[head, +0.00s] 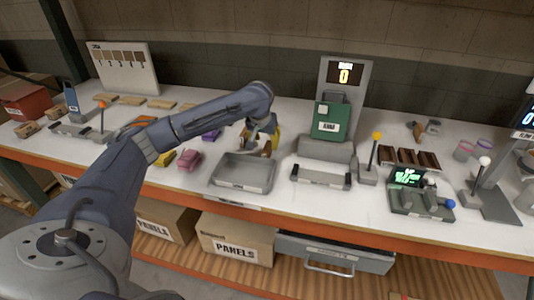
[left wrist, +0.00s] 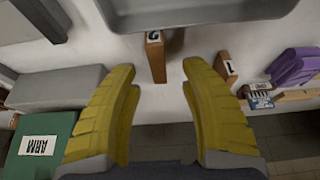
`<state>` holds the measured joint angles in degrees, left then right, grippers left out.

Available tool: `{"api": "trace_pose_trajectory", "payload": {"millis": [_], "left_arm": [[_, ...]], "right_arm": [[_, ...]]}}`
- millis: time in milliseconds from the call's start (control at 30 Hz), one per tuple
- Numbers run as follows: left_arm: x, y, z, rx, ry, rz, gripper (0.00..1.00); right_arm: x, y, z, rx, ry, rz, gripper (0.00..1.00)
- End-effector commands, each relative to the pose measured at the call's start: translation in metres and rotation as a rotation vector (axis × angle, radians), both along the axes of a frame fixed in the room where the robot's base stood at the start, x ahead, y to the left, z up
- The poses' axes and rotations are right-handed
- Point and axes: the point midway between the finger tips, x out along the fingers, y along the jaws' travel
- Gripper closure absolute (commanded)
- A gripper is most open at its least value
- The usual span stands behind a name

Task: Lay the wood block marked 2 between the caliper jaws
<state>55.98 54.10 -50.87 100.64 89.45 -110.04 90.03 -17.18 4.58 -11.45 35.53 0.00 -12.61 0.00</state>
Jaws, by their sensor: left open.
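A brown wood block (left wrist: 156,58) stands in the left wrist view between my spread fingertips and a little beyond them; its small label is blurred but looks like a 2. A second wood block (left wrist: 227,70), labelled 1, is just right of the right finger. My left gripper (head: 260,142) is open and empty, its yellow fingers pointing down behind the grey tray; the fingers also show in the left wrist view (left wrist: 158,85). The device with a green display (head: 420,195) and blue knob, at the right front, looks like the caliper; its jaw gap is unclear. My right gripper is not in view.
The grey tray (head: 243,186) is close in front of the gripper. A green box (head: 330,121) on a scale stands to the right, with a yellow-knobbed lever (head: 376,137). A dark slotted rack (head: 409,159) stands behind the display device. Pink and yellow items (head: 188,160) lie left.

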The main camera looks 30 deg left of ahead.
Motion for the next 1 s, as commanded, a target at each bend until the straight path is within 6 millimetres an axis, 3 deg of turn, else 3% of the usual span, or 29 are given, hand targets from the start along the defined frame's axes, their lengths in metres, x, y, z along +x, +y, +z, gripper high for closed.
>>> {"api": "trace_pose_trajectory", "payload": {"millis": [300,700,1000], "left_arm": [[0.012,0.001,-0.035,-0.001,0.002,0.0,0.56],[0.014,0.002,-0.04,-0.001,0.001,0.0,0.55],[0.014,0.002,-0.039,0.0,0.001,0.0,0.9]], "right_arm": [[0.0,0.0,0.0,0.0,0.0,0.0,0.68],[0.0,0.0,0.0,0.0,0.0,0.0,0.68],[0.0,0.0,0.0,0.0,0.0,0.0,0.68]]}}
